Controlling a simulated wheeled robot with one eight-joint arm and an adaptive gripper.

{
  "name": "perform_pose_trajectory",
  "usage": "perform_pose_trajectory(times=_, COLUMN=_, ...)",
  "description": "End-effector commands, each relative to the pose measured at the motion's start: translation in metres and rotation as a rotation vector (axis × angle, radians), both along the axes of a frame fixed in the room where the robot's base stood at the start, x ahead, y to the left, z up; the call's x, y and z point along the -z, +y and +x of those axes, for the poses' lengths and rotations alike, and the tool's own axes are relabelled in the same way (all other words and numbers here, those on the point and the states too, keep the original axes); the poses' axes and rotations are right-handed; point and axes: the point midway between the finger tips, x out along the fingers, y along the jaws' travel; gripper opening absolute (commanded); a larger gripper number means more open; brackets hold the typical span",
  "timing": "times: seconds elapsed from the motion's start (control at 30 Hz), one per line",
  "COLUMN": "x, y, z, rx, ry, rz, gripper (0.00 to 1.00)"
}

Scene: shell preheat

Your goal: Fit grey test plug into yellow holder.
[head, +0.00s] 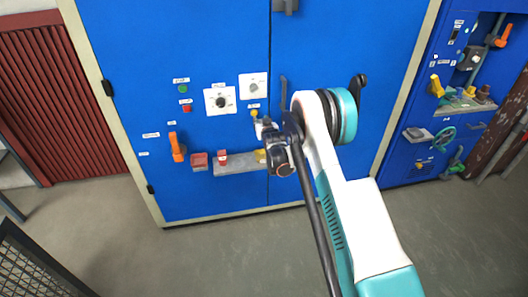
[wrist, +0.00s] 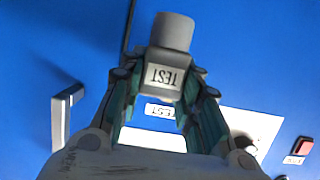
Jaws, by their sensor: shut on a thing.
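The grey test plug (wrist: 172,32) is held between the fingers of my gripper (wrist: 160,82) in the wrist view. In the head view my gripper (head: 268,138) is in front of the blue cabinet, above the right end of a grey shelf. A yellow piece (head: 261,156) shows on that shelf, partly hidden by my gripper. A smaller yellow part (head: 254,114) shows above and left of my gripper. I cannot tell which of them is the holder.
The grey shelf (head: 227,172) also bears a red item (head: 223,158). An orange handle (head: 177,147) and dials (head: 220,101) are on the left door. A second blue panel (head: 438,125) with valves stands at the right. The floor in front is clear.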

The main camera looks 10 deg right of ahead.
Motion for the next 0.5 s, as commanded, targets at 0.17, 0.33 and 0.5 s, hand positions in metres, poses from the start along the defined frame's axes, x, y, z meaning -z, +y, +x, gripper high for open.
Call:
perform_pose_trajectory(times=0.17, x=0.049, y=-0.001, z=0.0, rx=0.001, ry=0.0, rz=0.0, gripper=0.06)
perform_pose_trajectory(times=0.33, x=0.084, y=-0.001, z=0.0, rx=0.001, ry=0.0, rz=0.0, gripper=0.06)
perform_pose_trajectory(times=0.5, x=0.099, y=-0.001, z=0.0, rx=0.001, ry=0.0, rz=0.0, gripper=0.06)
